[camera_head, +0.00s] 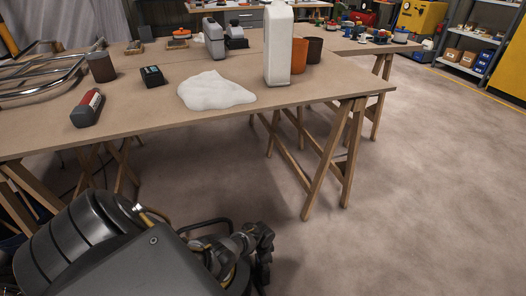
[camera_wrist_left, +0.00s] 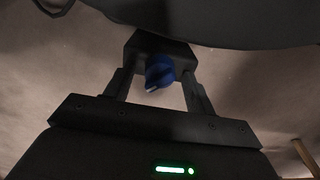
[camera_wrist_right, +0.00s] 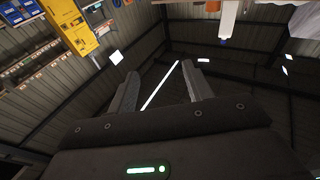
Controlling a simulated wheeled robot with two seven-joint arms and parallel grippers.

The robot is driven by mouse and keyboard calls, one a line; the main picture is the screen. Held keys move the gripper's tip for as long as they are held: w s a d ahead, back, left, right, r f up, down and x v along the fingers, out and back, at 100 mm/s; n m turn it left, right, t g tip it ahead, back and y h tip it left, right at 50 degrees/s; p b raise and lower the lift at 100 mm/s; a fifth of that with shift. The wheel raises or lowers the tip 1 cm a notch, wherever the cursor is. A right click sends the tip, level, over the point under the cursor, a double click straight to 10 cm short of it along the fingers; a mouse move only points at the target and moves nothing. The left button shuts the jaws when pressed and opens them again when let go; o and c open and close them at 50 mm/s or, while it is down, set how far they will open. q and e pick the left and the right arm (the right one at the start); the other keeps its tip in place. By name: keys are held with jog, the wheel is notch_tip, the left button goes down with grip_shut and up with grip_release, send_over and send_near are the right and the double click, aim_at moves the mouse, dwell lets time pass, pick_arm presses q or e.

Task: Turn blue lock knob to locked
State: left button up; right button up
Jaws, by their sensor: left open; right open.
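The blue knob (camera_wrist_left: 159,71) shows in the left wrist view, on a small dark block (camera_wrist_left: 150,45). It has a white mark at its lower left side. My left gripper (camera_wrist_left: 158,84) is open, with one finger on each side of the knob. I cannot tell whether either finger touches it. My right gripper (camera_wrist_right: 160,88) is open and empty in the right wrist view. It points up towards the roof, with nothing between its fingers.
A wooden trestle table (camera_head: 325,92) holds a white bottle (camera_head: 278,45), a white mound (camera_head: 215,90), a red-labelled grey bottle (camera_head: 87,108) and metal tubing (camera_head: 45,75). A second table with small coloured parts stands behind. The floor at right is clear.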

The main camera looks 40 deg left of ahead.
pick_arm(q)
notch_tip(320, 180, up, 2)
jog(key=shift+r+p, duration=0.1)
jog(key=shift+p, duration=0.7)
notch_tip(320, 180, up, 2)
jog(key=shift+r+p, duration=0.1)
jog(key=shift+p, duration=0.75)
pick_arm(e)
jog(key=d+f+m+g+h, duration=0.2)
jog(key=d+f+g+h, duration=0.35)
jog(key=f, duration=0.35)
pick_arm(q)
notch_tip(320, 180, up, 2)
jog(key=shift+r+p, duration=0.2)
jog(key=shift+p, duration=0.55)
jog(key=shift+r+p, duration=1.25)
jog(key=shift+r, duration=0.75)
pick_arm(e)
jog(key=s+d+f+m+g+h, duration=0.2)
jog(key=s+d+f+g+h, duration=0.2)
jog(key=s+d+f+g, duration=0.4)
jog(key=shift+s+d+f, duration=0.35)
jog(key=shift+s+f, duration=0.2)
jog(key=shift+s, duration=0.4)
jog(key=shift+g, duration=0.25)
